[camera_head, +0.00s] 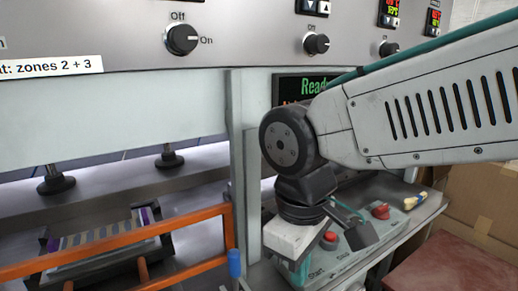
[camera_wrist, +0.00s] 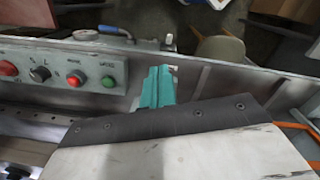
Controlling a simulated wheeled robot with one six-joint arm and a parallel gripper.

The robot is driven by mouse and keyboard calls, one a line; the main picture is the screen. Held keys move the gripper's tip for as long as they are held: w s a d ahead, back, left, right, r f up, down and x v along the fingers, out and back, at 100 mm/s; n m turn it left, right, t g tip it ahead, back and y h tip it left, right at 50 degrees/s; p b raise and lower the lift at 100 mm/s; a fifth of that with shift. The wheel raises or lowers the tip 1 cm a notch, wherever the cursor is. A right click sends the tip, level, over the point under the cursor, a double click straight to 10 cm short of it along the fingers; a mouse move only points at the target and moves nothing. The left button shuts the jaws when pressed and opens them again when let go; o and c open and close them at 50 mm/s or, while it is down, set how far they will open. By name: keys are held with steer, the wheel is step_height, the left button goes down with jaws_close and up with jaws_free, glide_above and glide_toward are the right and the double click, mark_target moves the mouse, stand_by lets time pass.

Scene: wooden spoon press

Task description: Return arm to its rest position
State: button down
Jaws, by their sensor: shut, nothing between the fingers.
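My gripper (camera_wrist: 157,88) shows in the wrist view as teal fingers closed together, with nothing between them. In the head view my arm comes in from the right and bends down at a dark round joint. The wrist hangs in front of the control box (camera_head: 345,262) and hides part of it. The wrist view shows the control panel (camera_wrist: 60,95) to the left of the fingers, with red and green buttons and a black knob. I cannot tell how far the fingers are from the box.
An orange rail (camera_head: 120,243) runs across the lower left, before a tray of striped pieces (camera_head: 110,232) under the press. A grey post (camera_head: 243,170) stands left of my wrist. A yellowish object (camera_head: 415,200) lies on the ledge at right, near cardboard boxes (camera_head: 475,205).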

steer(key=s+d+m, duration=0.3)
steer(key=d+m, duration=0.2)
steer(key=d, duration=0.5)
steer(key=s+d+m+t, duration=0.1)
steer(key=s+d+m, duration=0.2)
steer(key=d, duration=0.7)
steer(key=shift+d+f+m+y, duration=0.3)
steer(key=shift+d+f+m, duration=0.05)
steer(key=shift+m, duration=0.85)
